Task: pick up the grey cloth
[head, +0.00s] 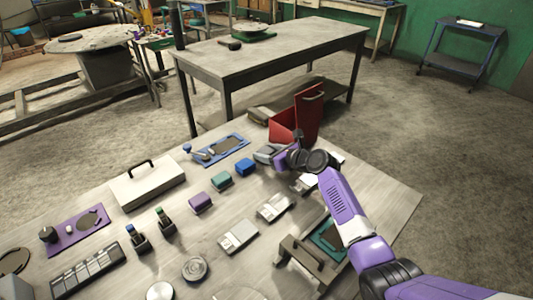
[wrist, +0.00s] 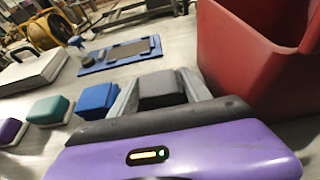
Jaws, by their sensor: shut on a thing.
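The grey cloth (wrist: 162,88) is a small, folded, block-like pad, and in the wrist view it sits between my two fingers. My gripper (wrist: 160,92) is shut on it. In the head view my gripper (head: 268,153) is at the far edge of the near table, just in front of the red bin. The cloth is small and partly hidden by the gripper there. I cannot tell whether the cloth still touches the table.
A blue cloth (head: 245,167), a teal cloth (head: 221,181) and a purple cloth (head: 201,203) lie in a row leftward. The red bin (wrist: 250,55) stands close at the right in the wrist view. A blue tray (head: 222,150) lies behind the row.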

